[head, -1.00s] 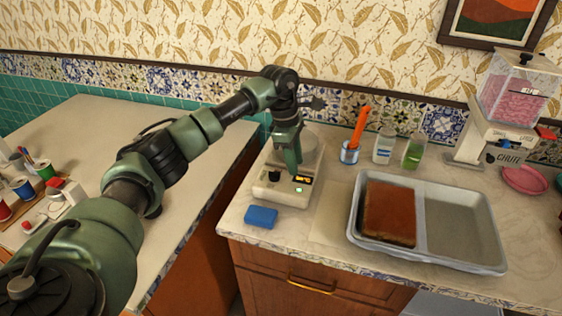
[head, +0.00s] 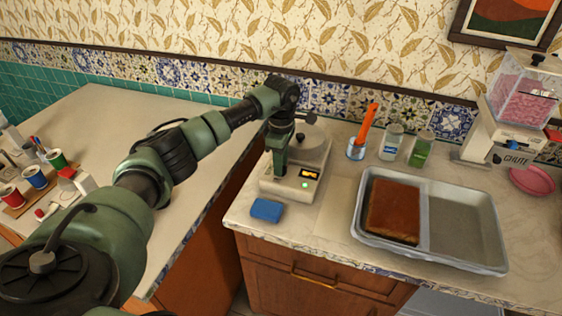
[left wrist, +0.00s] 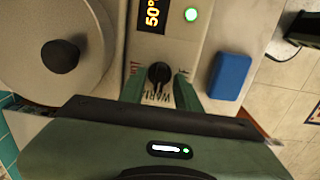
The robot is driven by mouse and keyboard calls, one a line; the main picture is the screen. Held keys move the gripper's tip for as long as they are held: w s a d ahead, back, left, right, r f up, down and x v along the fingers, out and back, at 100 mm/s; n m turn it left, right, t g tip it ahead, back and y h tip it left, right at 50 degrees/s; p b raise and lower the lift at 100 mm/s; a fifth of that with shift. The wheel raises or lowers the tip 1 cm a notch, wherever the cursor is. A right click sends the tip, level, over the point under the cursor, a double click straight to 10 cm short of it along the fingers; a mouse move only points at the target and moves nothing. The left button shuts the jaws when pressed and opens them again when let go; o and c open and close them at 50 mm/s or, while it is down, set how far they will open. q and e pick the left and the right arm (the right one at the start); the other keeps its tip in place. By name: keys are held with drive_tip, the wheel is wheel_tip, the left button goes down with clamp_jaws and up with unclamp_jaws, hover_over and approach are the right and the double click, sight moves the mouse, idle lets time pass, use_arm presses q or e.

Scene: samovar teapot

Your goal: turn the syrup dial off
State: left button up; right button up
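The syrup warmer (head: 290,188) is a cream-coloured base with a lidded pot (head: 307,143) on it. My right gripper is not in view.
A blue sponge-like block (head: 267,210) lies in front of the warmer, close to the counter's edge. A grey tray (head: 362,240) with a brown slab stands to the right. A cup with an orange utensil (head: 356,149) and two jars (head: 391,142) stand behind.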

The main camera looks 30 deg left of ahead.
use_arm(q)
clamp_jaws()
drive_tip(key=shift+n, duration=0.3)
drive_tip(key=shift+w+n, duration=0.1)
drive_tip(key=shift+n, duration=0.8)
drive_tip(key=n, duration=0.4)
drive_tip(key=shift+r+n+b, duration=0.1)
drive_tip(key=shift+n+b, duration=0.2)
drive_tip(key=shift+b, duration=0.1)
drive_tip(key=n, duration=1.1)
drive_tip(key=shift+p, duration=0.4)
